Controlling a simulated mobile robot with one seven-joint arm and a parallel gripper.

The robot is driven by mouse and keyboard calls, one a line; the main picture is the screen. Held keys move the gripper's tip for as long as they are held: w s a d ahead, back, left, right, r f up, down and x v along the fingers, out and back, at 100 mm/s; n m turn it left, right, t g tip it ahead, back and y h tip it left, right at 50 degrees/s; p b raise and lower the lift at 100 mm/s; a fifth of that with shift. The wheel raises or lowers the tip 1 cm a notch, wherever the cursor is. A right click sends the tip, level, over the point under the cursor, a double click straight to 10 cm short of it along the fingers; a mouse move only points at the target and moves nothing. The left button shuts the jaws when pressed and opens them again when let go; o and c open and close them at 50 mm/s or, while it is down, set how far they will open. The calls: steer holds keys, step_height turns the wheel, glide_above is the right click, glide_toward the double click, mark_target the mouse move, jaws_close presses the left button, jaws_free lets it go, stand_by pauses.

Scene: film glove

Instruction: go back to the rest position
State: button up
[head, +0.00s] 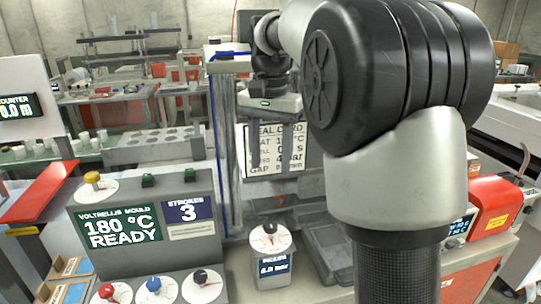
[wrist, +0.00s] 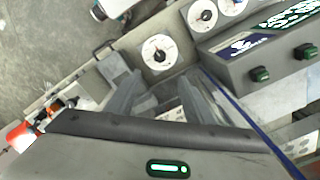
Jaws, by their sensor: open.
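My gripper (head: 275,165) hangs with its fingers pointing down in the head view, in front of a white printed card (head: 277,152). The fingers are apart and nothing shows between them. The wrist view shows the same gripper (wrist: 161,80) with two grey fingers spread over the bench, empty. Below it in the head view stands a small grey box with a dial (head: 270,238) and a blue display. My arm covers much of the right side of the head view.
A grey mould console (head: 150,235) reads 180 °C READY and STROKES 3, with red, blue and black knobs before it. A grey tray (head: 335,255) lies right of the dial box. A red machine (head: 495,205) stands at right. A red-topped bench (head: 45,190) is at left.

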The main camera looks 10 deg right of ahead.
steer(key=shift+s+r, duration=0.1)
steer(key=s+r+n+t+p, duration=0.3)
steer(key=s+r+n, duration=0.1)
steer(key=s, duration=0.9)
steer(key=s+f+n+t+p, duration=0.1)
steer(key=s+f, duration=0.4)
steer(key=s, duration=0.5)
steer(key=n+t, duration=0.1)
steer(key=n, duration=0.1)
steer(key=shift+a+n+t, duration=0.3)
steer(key=shift+n, duration=0.1)
steer(key=shift+a, duration=0.1)
